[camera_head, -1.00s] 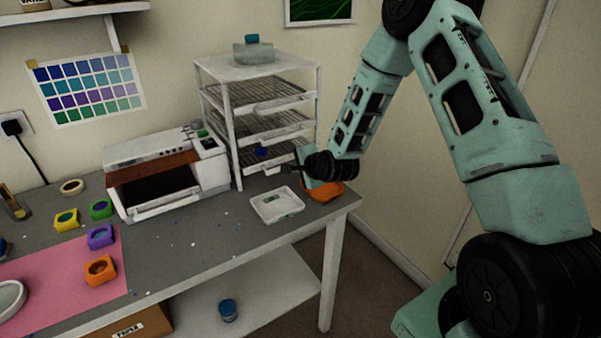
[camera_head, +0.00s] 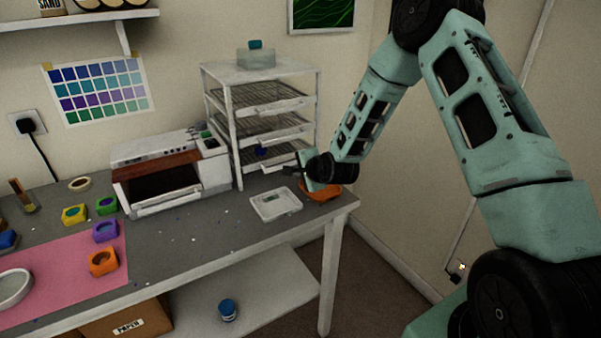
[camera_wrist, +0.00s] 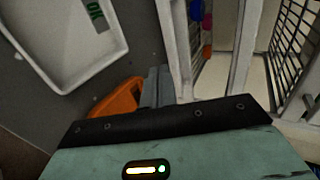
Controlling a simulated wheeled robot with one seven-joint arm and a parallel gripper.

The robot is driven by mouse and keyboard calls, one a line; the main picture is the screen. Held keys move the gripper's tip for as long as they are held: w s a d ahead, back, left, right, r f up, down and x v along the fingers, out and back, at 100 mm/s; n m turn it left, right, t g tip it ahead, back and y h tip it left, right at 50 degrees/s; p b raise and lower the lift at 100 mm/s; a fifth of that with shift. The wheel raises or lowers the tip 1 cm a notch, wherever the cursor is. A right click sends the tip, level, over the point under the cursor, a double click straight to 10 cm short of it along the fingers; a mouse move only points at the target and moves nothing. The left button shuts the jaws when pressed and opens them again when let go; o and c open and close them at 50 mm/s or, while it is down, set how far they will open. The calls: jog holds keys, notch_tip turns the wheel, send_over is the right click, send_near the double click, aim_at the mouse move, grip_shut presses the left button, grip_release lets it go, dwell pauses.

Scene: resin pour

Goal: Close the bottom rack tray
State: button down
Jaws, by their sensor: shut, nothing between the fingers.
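The white rack (camera_head: 233,125) stands at the back right of the table with several wire trays. The bottom tray (camera_head: 281,159) is partly hidden by my gripper, with a small blue thing in it. In the wrist view, a white front panel (camera_wrist: 187,45), seemingly this tray's, stands a little out from the rack post (camera_wrist: 242,55), with red and blue things behind it. My gripper (camera_head: 290,170) is shut and empty in front of the rack. In the wrist view its fingertips (camera_wrist: 157,75) are close beside the panel; contact cannot be told.
An orange dish (camera_head: 320,194) sits under my gripper, near the table's right edge. A white oven-like box (camera_head: 170,172) stands left of the rack.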

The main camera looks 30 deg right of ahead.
jog(key=b+v, duration=0.2)
jog(key=v, duration=0.8)
jog(key=shift+s, duration=0.4)
jog(key=s+a+r+n+g+y, duration=0.1)
jog(key=s+a+n+g, duration=0.2)
jog(key=s+a+n, duration=0.5)
jog(key=s+a+r+n+g+y, duration=0.15)
jog(key=s+a+n+g, duration=0.35)
jog(key=a, duration=0.6)
jog(key=s+a+r+n+g+h, duration=0.1)
jog(key=s+n+g, duration=0.1)
jog(key=s+n, duration=0.4)
jog(key=s+a+r+n+g+h, duration=0.1)
jog(key=s+n, duration=0.5)
jog(key=s, duration=0.9)
jog(key=shift+a+r+g, duration=0.4)
jog(key=shift+r+g, duration=0.1)
jog(key=shift+r, duration=0.1)
